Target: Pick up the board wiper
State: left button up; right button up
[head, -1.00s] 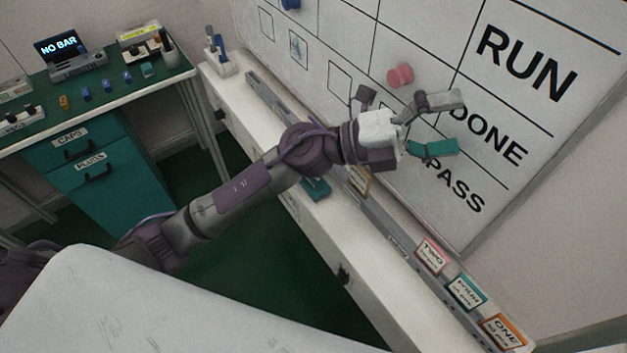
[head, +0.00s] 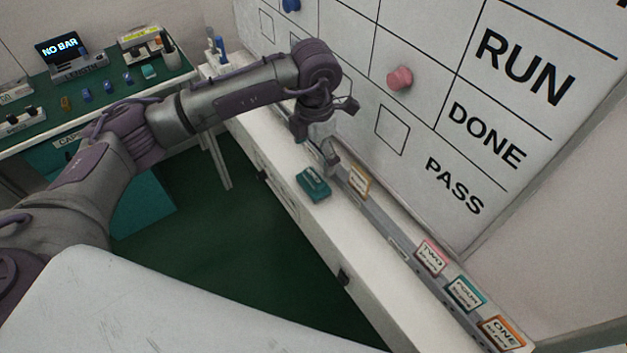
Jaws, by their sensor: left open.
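The board wiper appears to be the teal block (head: 313,184) lying on the white cabinet top, beside the grey rail below the whiteboard. Its top and near side show. My left gripper (head: 317,148) hangs above and just behind it in the picture, pointing down, with its fingers apart and nothing seen between them. A gap shows between the fingers and the block, though the depth is hard to judge. My right gripper is not in view.
The whiteboard (head: 415,120) rises behind, with a pink magnet (head: 399,78). A small framed card (head: 359,181) stands on the rail right of the block; more cards, such as TWO (head: 431,257), stand farther right. The white cabinet top (head: 335,240) is clear in front.

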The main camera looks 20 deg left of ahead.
aim_at(313, 176)
pick_arm(q)
notch_tip(313, 176, down, 4)
jog(key=shift+r, duration=0.25)
jog(key=shift+f+p, duration=0.45)
jog(key=shift+f, duration=0.15)
notch_tip(313, 176, down, 4)
jog(key=shift+a+r+p, duration=0.1)
jog(key=shift+r+p, duration=0.1)
jog(key=shift+p, duration=0.3)
jog(key=shift+f, duration=0.35)
jog(key=c, duration=0.9)
